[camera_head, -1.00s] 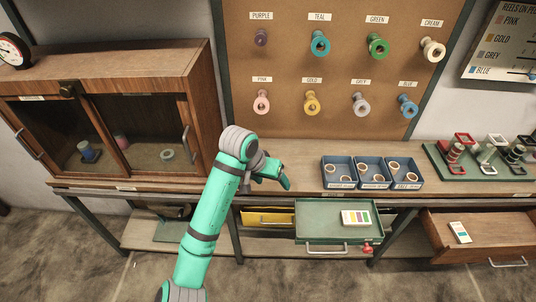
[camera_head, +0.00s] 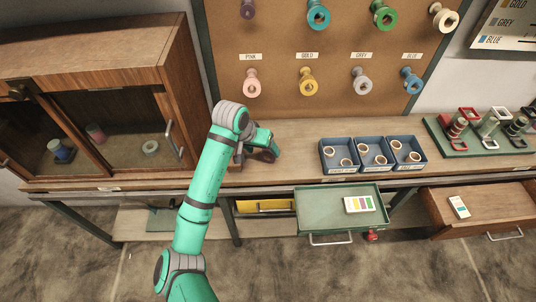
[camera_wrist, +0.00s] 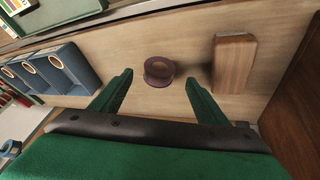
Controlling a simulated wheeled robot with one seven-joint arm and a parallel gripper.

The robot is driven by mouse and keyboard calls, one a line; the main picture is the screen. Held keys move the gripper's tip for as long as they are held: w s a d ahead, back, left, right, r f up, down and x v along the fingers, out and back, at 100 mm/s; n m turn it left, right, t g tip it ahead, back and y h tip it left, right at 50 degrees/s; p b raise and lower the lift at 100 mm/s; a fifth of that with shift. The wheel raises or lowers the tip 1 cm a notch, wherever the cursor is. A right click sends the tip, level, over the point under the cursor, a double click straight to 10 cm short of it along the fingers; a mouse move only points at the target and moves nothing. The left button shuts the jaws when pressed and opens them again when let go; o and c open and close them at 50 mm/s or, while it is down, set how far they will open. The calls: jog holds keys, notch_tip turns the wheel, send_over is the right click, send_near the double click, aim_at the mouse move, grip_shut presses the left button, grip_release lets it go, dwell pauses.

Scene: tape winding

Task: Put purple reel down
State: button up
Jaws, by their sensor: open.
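The purple reel (camera_wrist: 159,71) rests on the wooden bench top, with its round hole showing in the wrist view. My gripper (camera_wrist: 159,79) is open, with one green finger on each side of the reel and a visible gap to each. I cannot tell whether the fingertips are level with the reel or above it. In the head view my gripper (camera_head: 270,148) is low over the bench, between the cabinet and the blue bins, and mostly hides the reel.
A wooden block (camera_wrist: 233,63) lies close beside the reel. Blue bins (camera_head: 372,153) with rings stand to the right. A glass-fronted cabinet (camera_head: 165,60) stands to the left. The pegboard (camera_head: 330,40) with several reels is behind. A green drawer (camera_head: 325,222) is pulled out in front.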

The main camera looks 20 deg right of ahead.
aim_at(267, 152)
jog(key=shift+x, duration=2.65)
jog(key=shift+r, duration=0.1)
jog(key=c, duration=1.2)
jog(key=shift+r, duration=0.1)
jog(key=shift+d+r, duration=0.1)
jog(key=shift+r, duration=0.45)
jog(key=s+r, duration=1.1)
jog(key=s, duration=0.3)
jog(key=shift+d+r, duration=0.35)
jog(key=shift+d, duration=0.1)
